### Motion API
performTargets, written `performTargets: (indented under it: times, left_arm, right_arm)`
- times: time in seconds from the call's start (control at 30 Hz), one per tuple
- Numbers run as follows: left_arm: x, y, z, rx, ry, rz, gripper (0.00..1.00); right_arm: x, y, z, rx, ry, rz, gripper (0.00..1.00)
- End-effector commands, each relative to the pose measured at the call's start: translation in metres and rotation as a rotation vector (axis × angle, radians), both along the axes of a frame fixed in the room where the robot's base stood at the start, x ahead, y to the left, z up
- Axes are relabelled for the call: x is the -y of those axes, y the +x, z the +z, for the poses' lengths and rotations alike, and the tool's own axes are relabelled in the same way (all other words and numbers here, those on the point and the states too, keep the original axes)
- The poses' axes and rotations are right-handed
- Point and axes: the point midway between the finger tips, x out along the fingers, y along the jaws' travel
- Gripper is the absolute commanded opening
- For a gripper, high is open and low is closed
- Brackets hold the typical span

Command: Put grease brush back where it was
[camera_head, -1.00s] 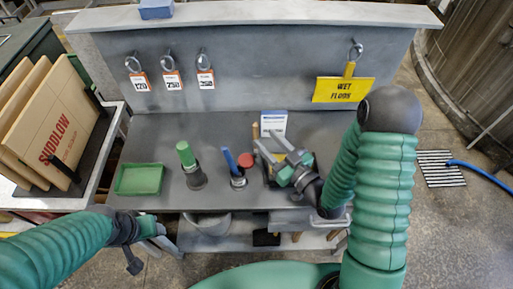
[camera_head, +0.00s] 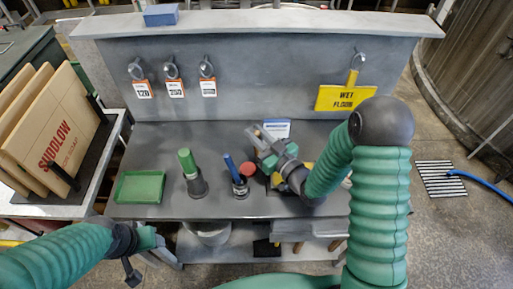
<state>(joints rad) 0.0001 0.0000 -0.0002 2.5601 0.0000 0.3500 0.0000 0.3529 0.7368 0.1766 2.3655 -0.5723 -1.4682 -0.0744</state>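A blue handle (camera_head: 230,162) stands tilted in a small dark can (camera_head: 240,187) with a red round top (camera_head: 247,169) beside it, on the grey workbench (camera_head: 330,207). It may be the grease brush; I cannot tell for sure. My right gripper (camera_head: 262,143) is over the bench, just right of and behind the can, in front of a white and blue box (camera_head: 277,128). Its fingers overlap the things behind, so its opening and any hold are unclear. My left gripper (camera_head: 155,242) is low at the left, below the bench's front edge; its fingers are too small to judge.
A green-handled tool (camera_head: 187,160) stands in a dark holder, left of the can. A green tray (camera_head: 140,187) lies at the bench's left. Tags hang on hooks along the back panel (camera_head: 270,85), with a yellow wet floor sign (camera_head: 346,98) at right.

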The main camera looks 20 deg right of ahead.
Motion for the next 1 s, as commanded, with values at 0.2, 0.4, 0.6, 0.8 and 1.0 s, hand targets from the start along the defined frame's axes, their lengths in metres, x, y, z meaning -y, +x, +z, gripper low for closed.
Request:
performTargets:
  times: [0.2, 0.4, 0.6, 0.8, 1.0]
  left_arm:
    - [0.0001, 0.0, -0.0001, 0.0, 0.0, 0.0, 0.58]
    - [0.0001, 0.0, -0.0001, 0.0, 0.0, 0.0, 0.58]
    - [0.0001, 0.0, -0.0002, 0.0, 0.0, 0.0, 0.58]
    - [0.0001, 0.0, -0.0002, 0.0, 0.0, 0.0, 0.58]
    - [0.0001, 0.0, -0.0002, 0.0, 0.0, 0.0, 0.58]
  right_arm:
    - [0.0004, 0.0, -0.0005, -0.001, 0.0, -0.001, 0.0]
    - [0.0007, -0.0001, -0.0011, -0.003, -0.001, -0.001, 0.0]
    - [0.0005, -0.0001, -0.0015, -0.004, 0.0, -0.001, 0.0]
    - [0.0, -0.0003, -0.0018, -0.004, 0.0, 0.0, 0.0]
    - [-0.0002, -0.0004, -0.0021, -0.005, 0.0, 0.001, 0.0]
